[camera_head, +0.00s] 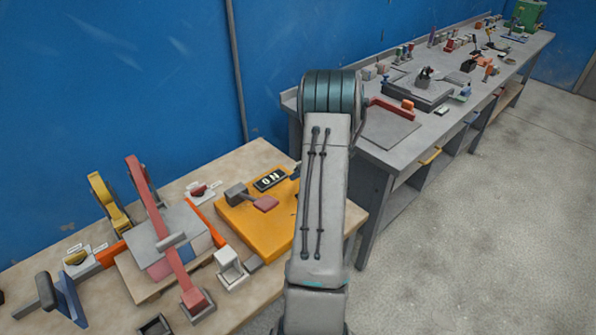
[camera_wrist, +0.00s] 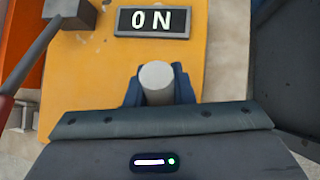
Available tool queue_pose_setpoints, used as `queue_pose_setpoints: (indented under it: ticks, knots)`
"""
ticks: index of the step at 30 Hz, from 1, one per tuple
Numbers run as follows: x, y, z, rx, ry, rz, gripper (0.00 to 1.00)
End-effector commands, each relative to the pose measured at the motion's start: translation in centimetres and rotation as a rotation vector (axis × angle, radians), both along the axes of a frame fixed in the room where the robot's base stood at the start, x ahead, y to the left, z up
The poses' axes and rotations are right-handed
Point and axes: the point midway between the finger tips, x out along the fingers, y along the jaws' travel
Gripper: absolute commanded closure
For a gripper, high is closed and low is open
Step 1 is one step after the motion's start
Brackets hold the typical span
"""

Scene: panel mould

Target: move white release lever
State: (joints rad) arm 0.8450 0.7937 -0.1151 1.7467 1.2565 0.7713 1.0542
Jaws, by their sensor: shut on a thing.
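The white release lever (camera_wrist: 157,76) shows in the wrist view as a pale round-ended cylinder over a yellow-orange board (camera_wrist: 100,65). My gripper (camera_wrist: 158,90) is shut on it, with a dark blue finger at each side. The lever's lower part is hidden by my gripper. In the head view the board (camera_head: 240,230) lies on the wooden table, and my arm hides the lever and gripper. A dark plate reading "ON" (camera_wrist: 152,22) is fixed on the board just beyond the lever; it also shows in the head view (camera_head: 270,180).
A grey block (camera_wrist: 70,12) with a red-ended handle (camera_head: 265,203) stands on the board left of the lever. A long red clamp arm (camera_head: 160,230) and a white block (camera_head: 230,268) are farther left. A grey workbench (camera_head: 385,150) stands at right; the floor before it is clear.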

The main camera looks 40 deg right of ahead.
Motion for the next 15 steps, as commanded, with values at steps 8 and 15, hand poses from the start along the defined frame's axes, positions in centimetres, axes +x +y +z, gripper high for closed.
queue_pose_setpoints:
  ticks: [8, 15]
  knots:
    - [0.01, -0.06, -0.02, -0.002, 0.000, -0.001, 0.59]
    - [-0.07, -0.13, -0.01, -0.001, 0.000, -0.002, 0.57]
